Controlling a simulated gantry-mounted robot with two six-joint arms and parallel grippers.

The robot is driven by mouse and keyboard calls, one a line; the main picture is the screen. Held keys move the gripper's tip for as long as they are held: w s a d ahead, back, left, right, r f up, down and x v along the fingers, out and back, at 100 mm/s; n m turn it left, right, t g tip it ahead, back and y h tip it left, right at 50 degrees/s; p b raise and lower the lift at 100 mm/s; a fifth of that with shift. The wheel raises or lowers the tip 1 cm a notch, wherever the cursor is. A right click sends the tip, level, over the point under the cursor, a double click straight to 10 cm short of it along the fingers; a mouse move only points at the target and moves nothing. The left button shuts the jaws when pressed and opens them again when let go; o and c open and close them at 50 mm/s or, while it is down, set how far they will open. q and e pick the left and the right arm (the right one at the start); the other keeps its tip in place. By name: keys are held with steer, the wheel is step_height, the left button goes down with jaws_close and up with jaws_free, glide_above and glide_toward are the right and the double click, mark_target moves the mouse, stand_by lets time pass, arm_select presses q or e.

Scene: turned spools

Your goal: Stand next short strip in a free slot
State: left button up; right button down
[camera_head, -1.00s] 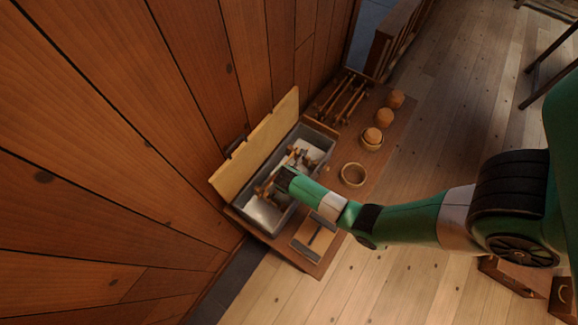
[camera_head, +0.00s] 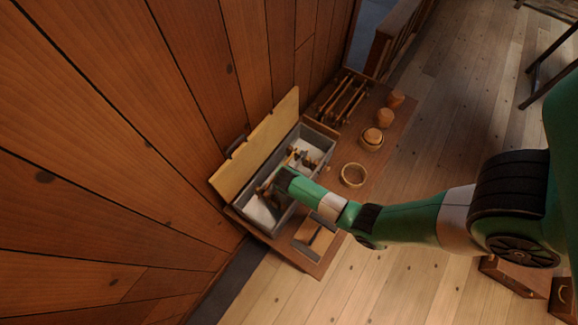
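A grey box (camera_head: 318,132) with an open pale lid (camera_head: 245,160) stands on the wooden table against the plank wall. Several small brown pieces (camera_head: 304,158) are in its far part; I cannot tell which are short strips, and no slots can be made out. My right arm comes in from the right, and its gripper (camera_head: 268,190) is down in the near part of the box. The fingers are small and dark, so I cannot tell whether they hold anything. My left gripper is not in view.
A small tray (camera_head: 300,234) with a dark bar lies at the table's near end. A round ring or bowl (camera_head: 353,175), turned orange-brown pieces (camera_head: 386,118) and a rack of long rods (camera_head: 345,98) stand further along. Bare tabletop (camera_head: 385,152) shows along the right edge.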

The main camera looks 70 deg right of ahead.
steer(key=shift+f, duration=0.2)
stand_by(0.5)
steer(key=c, duration=0.5)
jaws_free()
steer(key=shift+r, duration=0.1)
steer(key=shift+r+p, duration=0.65)
steer(key=shift+p, duration=0.3)
step_height(320, 180, up, 7)
steer(key=p, duration=0.7)
steer(key=shift+p, duration=0.35)
